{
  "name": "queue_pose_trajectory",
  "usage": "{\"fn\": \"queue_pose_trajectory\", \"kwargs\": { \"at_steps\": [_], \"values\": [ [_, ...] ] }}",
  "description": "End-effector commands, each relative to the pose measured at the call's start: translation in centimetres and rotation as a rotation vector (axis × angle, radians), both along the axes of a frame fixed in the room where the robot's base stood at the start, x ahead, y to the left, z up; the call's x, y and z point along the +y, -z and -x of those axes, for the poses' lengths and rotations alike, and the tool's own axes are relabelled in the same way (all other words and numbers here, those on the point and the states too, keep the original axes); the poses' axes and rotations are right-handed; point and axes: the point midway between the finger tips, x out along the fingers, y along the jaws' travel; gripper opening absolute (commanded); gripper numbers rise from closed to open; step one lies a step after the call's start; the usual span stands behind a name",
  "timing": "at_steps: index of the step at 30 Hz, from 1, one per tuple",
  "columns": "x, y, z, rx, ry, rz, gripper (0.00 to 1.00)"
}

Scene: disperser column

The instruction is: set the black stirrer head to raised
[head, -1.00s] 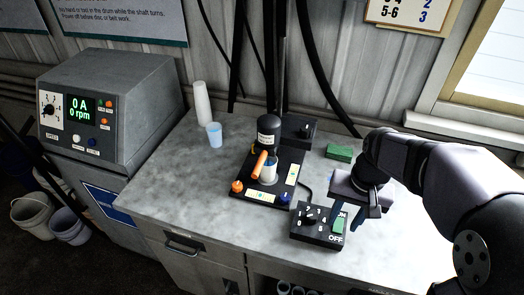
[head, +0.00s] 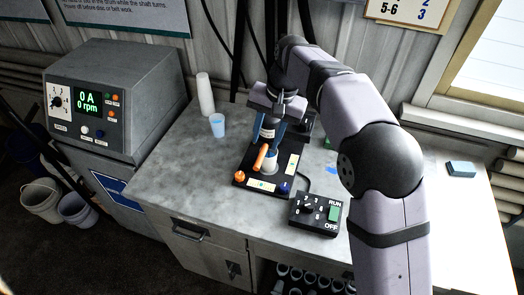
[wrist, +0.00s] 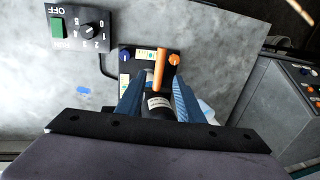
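The black stirrer head (head: 267,134), with a white label, is partly hidden by my gripper (head: 269,132), above a small beaker (head: 268,165) on the black base plate (head: 250,182). In the wrist view the head (wrist: 158,104) lies between the two blue fingers of my gripper (wrist: 158,85), one on each side. The fingers are apart and look open, with little gap to the head; contact is hard to make out. The orange lever (head: 260,157) points toward the front and also shows in the wrist view (wrist: 160,68).
A control box (head: 315,215) with a dial and green RUN/OFF switch sits in front right. Cups (head: 217,126) stand at the left. A console (head: 110,105) reads 0 A and 0 rpm. Cables hang behind the column.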

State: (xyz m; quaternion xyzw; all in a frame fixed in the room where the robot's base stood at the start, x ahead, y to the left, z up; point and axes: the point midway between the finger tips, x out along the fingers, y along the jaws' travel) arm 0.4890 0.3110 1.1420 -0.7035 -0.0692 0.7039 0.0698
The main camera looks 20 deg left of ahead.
Motion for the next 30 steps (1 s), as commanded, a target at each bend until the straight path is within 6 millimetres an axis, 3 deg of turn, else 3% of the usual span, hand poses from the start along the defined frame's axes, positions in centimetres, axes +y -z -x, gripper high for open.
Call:
{"fn": "queue_pose_trajectory", "kwargs": {
  "at_steps": [18,30],
  "values": [
    [1.2,6.3,0.0,0.001,-0.001,0.002,0.34],
    [1.3,7.0,0.0,0.0,-0.001,0.001,0.34]
  ]
}}
